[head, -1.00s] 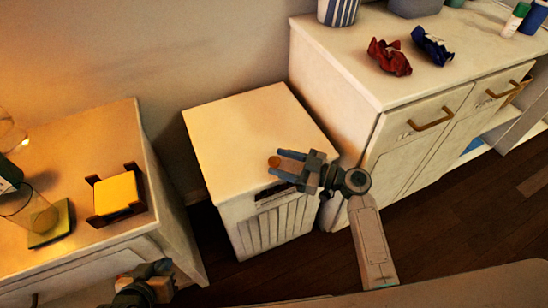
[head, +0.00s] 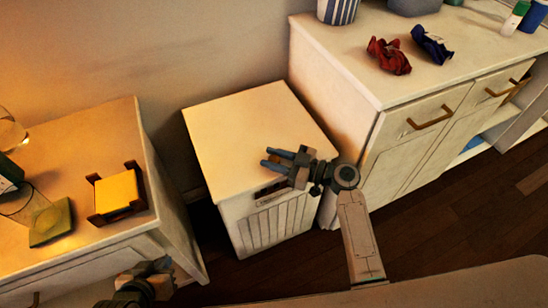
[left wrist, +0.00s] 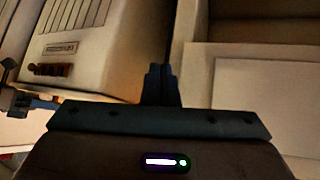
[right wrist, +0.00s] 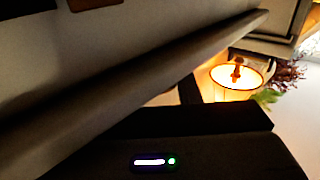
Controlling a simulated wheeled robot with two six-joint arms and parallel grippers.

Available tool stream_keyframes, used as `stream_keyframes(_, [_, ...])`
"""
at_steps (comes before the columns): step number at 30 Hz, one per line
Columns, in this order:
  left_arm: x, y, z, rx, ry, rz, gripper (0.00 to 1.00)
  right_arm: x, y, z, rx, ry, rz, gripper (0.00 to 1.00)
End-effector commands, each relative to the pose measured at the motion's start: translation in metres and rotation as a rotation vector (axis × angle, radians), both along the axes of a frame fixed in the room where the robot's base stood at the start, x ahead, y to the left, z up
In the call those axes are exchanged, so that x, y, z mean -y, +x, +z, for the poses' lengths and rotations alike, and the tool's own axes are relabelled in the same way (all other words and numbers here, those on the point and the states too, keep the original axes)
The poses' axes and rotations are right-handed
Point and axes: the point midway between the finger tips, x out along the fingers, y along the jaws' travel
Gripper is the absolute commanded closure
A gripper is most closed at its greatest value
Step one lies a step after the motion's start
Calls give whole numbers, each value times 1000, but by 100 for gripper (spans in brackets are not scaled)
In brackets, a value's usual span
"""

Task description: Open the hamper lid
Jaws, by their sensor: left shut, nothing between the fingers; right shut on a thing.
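The white hamper (head: 275,225) stands between two white cabinets. Its flat lid (head: 245,125) lies closed on top. A dark reddish-brown handle (left wrist: 48,69) and a small label show on its front in the left wrist view. My right gripper (head: 270,157) is over the front right part of the lid, with its fingers pointing left. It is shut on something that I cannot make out. My left gripper (head: 165,265) is low, left of the hamper and in front of the left cabinet. Its fingers (left wrist: 160,85) are together and empty.
The left cabinet (head: 90,135) carries a yellow block in a dark holder (head: 118,192), a green pad (head: 50,222) and glassware. The right cabinet (head: 335,70) carries red cloth (head: 389,56) and blue cloth (head: 432,45). A pale surface edge (head: 470,285) runs along the front.

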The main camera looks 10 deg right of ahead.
Motion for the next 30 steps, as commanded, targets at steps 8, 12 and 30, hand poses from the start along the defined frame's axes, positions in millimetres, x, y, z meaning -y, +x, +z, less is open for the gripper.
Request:
stream_keyframes(8, [-5, -3, 11, -68, 40, -11, 100, 0, 1, 12, -24, -9, 0, 100])
stream_keyframes(12, [-13, -9, 19, -149, 83, -18, 100, -1, 3, 25, -51, -19, -1, 100])
stream_keyframes(30, [-46, -26, 10, -465, 221, 6, 100, -5, 16, 70, -183, -60, 0, 100])
